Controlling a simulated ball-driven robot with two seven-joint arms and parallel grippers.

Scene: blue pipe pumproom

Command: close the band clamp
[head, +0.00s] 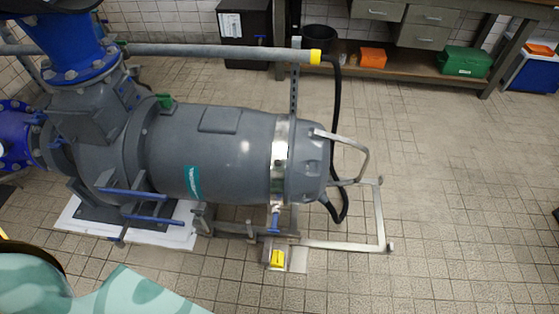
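A shiny silver band clamp (280,155) runs around the right end of the big grey pump body (225,140), which lies on its side in the head view. A small part with a blue grip (275,220) shows at the band's lower end, sticking downward. I cannot tell from here whether the band's ends are joined or apart. The far side and underside of the band are hidden by the pump body. Neither my left nor my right gripper shows in the head view.
A bent metal tube frame (378,215) sticks out right of the pump near the floor. A black hose (337,120) hangs behind the pump's end. A grey pipe (220,50) with a yellow end crosses above. A workbench (420,70) stands behind. The tiled floor at right is clear.

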